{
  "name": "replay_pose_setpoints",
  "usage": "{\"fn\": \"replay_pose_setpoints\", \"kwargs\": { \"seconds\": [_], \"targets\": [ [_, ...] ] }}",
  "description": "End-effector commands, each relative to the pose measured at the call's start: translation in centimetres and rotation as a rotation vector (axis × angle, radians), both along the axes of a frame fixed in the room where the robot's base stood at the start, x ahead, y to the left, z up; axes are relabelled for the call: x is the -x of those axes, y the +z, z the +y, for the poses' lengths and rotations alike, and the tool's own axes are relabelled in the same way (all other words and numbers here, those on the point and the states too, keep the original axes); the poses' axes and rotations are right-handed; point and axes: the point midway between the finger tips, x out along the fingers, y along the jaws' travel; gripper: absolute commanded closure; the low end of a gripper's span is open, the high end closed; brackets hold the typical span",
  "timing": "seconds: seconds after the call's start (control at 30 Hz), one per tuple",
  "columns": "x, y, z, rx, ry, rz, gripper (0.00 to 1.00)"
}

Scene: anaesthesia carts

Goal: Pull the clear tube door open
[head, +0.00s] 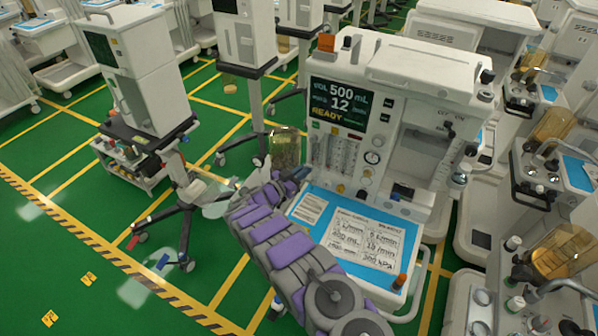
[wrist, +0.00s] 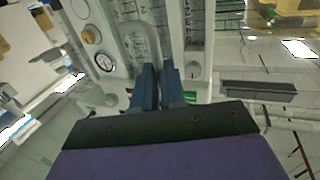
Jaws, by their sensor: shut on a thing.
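The clear tube door (head: 336,152) covers the upright flow tubes on the front of the anaesthesia machine, below its screen. In the wrist view the clear cover (wrist: 143,42) stands just beyond my fingers, with tubes and scale marks behind it. My gripper (head: 299,174) is at the lower left of the tube panel. Its two blue fingers (wrist: 158,82) are close together and shut on a thin part of the door, most likely its handle. The fingers hide the exact grip point.
A dial gauge (wrist: 104,62) is beside the tubes in the wrist view. A blue work surface (head: 350,235) with a printed card lies below the panel. An amber canister (head: 285,148) is left of the machine. Green floor (head: 75,210) is open at the left.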

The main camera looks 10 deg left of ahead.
Motion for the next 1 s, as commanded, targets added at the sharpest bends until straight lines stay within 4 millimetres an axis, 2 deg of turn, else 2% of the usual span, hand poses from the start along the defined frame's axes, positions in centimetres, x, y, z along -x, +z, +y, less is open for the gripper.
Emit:
{"fn": "replay_pose_setpoints", "kwargs": {
  "seconds": [0.03,0.07,0.3,0.67,0.77,1.0],
  "targets": [
    [-0.6,1.4,-0.6,0.001,-0.013,-0.024,1.0],
    [-0.6,1.4,-0.6,0.001,-0.014,-0.024,0.86],
    [-0.5,1.4,-0.4,0.003,-0.013,-0.024,0.64],
    [0.2,1.3,0.4,0.007,-0.008,-0.024,0.64],
    [1.3,1.3,1.2,0.007,-0.005,-0.024,0.64],
    [5.7,0.7,4.6,0.009,0.001,-0.018,0.64]
  ]
}}
